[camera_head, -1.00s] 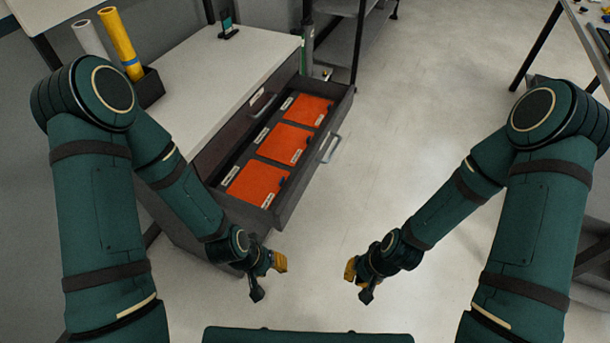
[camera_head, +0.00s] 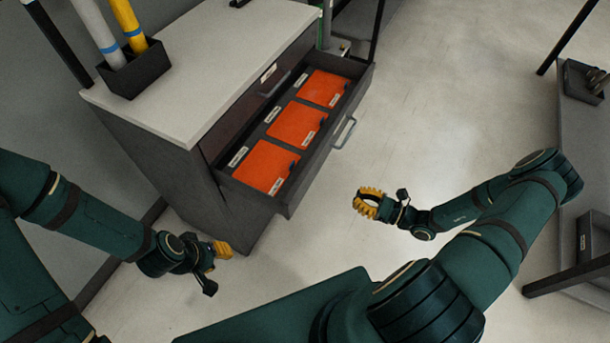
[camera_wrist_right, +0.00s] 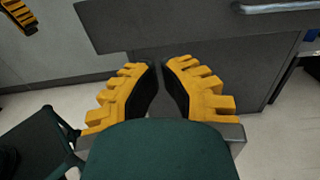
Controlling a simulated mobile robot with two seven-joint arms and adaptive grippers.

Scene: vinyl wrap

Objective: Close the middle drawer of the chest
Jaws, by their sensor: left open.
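The grey chest (camera_head: 170,165) stands at upper centre in the head view, with its middle drawer (camera_head: 290,195) pulled out. Three orange panels lie inside it. The drawer's metal handle (camera_head: 344,133) is on its front face; drawer front (camera_wrist_right: 200,28) and handle (camera_wrist_right: 285,6) also show at the top of the right wrist view. My right gripper (camera_head: 367,203) is in front of the drawer, to the right of and below the handle, apart from it. Its fingertips (camera_wrist_right: 160,67) are together with nothing between them. My left gripper (camera_head: 217,262) is open and empty, left of the drawer's near end and lower.
The white chest top (camera_head: 215,55) holds a dark bin (camera_head: 135,70) with rolls in it. A closed drawer with its own handle (camera_head: 275,83) sits above the open one. A dark-legged table (camera_head: 590,140) stands at right. The floor in front of the drawer is clear.

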